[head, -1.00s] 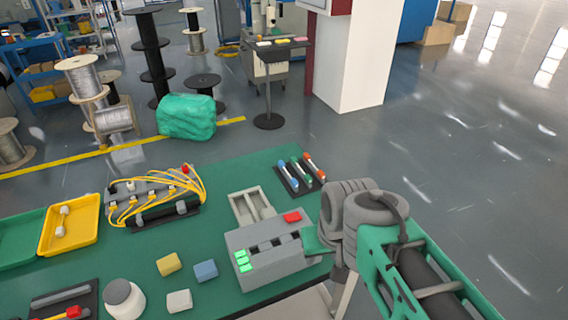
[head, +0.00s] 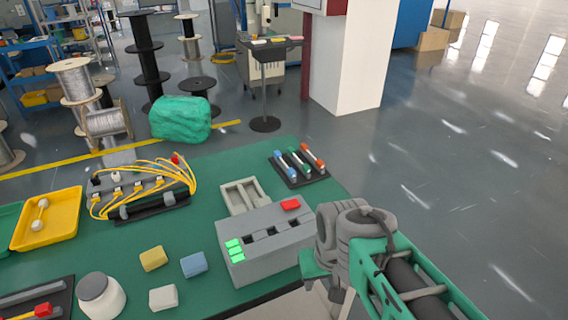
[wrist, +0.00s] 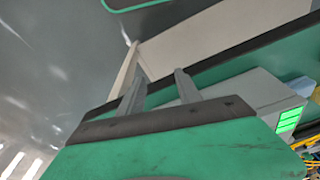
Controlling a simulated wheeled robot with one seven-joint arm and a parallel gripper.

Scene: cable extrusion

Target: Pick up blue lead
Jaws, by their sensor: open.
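The blue lead (head: 281,160) lies in a dark rack (head: 293,181) at the right back of the green table. It is the leftmost of three leads, beside a green lead (head: 299,159) and a red one (head: 312,157). My gripper (wrist: 157,84) is open, and nothing shows between its two fingers in the wrist view. In the head view the arm's end is at the table's right front, beside the grey box and well nearer than the rack. The fingertips are hard to make out there. The blue lead does not show in the wrist view.
A grey box (head: 262,256) with green and red buttons stands between my arm and an open grey tray (head: 228,200). Yellow cables (head: 130,175), small blocks (head: 193,264) and a white jar (head: 112,300) are further left. Open floor lies to the right.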

